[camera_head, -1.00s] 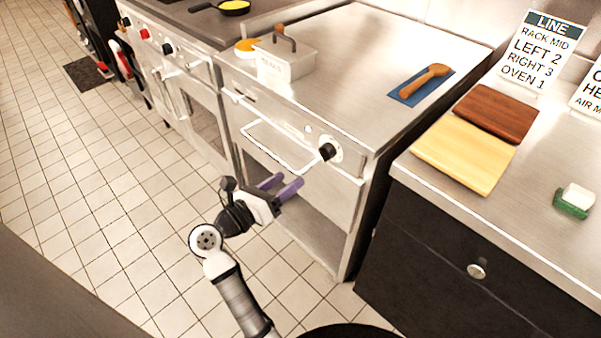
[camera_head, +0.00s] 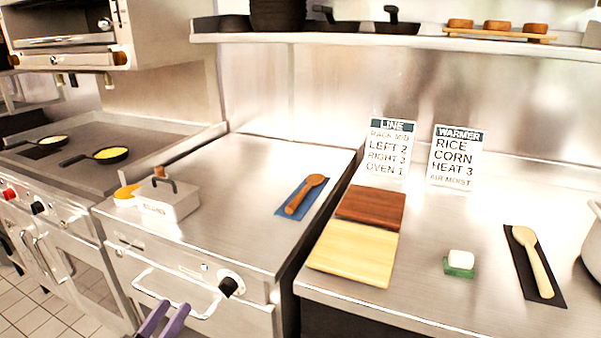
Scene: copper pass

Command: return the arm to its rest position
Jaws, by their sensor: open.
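My gripper (camera_head: 163,321) shows at the bottom edge of the head view, left of centre. Only its two purple fingers are in the picture; they are apart and nothing is between them. They are in front of the steel unit's drawer front, close to the bar handle (camera_head: 176,296) in the picture. I cannot tell whether they touch it. The rest of my arm is below the frame.
A black knob (camera_head: 228,286) sits right of the handle. A lidded steel box (camera_head: 167,203) and a wooden spoon (camera_head: 305,194) lie on the steel top (camera_head: 232,225). The right counter holds cutting boards (camera_head: 355,253). Tiled floor (camera_head: 35,312) shows at lower left.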

